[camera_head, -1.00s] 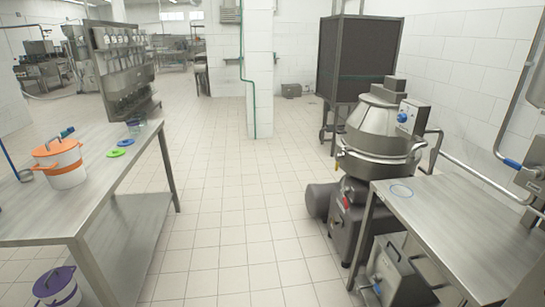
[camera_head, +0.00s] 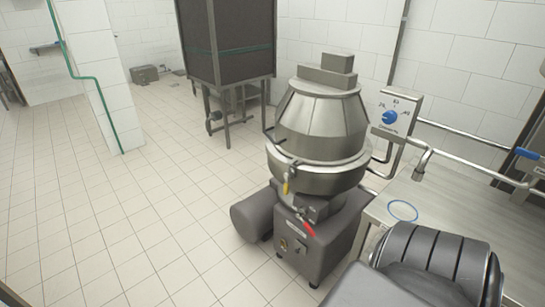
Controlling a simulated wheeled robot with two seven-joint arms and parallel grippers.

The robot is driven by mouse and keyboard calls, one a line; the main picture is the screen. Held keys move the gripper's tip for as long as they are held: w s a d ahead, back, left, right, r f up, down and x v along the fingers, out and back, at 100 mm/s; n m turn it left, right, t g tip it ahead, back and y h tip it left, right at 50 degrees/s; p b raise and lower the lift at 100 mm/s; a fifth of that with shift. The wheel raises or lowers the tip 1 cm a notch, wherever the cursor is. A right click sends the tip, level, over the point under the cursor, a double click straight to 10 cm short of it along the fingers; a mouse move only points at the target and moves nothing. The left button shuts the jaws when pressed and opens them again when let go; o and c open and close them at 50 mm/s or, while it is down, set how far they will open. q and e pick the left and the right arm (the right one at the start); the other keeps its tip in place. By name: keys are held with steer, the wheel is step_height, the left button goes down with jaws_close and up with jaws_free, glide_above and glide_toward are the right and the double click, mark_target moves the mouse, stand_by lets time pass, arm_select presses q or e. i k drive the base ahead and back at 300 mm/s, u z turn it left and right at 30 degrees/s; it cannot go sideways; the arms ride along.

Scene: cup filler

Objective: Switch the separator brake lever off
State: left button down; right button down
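The separator (camera_head: 318,125) is a large steel machine with a domed bowl. It stands on a dark grey base (camera_head: 320,250) right of the middle. A small red lever (camera_head: 308,228) slants at the top front of the base. A short yellow handle (camera_head: 286,187) hangs below the bowl's rim. I cannot tell from the picture which of them is the brake lever, or its setting. Neither gripper is in view. A dark ribbed part of my own arm fills the lower right corner and hides part of the table.
A control panel (camera_head: 397,112) with a blue knob stands on a pipe right of the separator. A steel table (camera_head: 475,218) with a blue ring (camera_head: 402,210) is at the right. A dark cabinet (camera_head: 227,45) stands behind. The tiled floor (camera_head: 130,220) at left is clear.

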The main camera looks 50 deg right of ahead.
mark_target(299, 213)
steer(key=i, duration=2.6)
steer(key=z, duration=2.55)
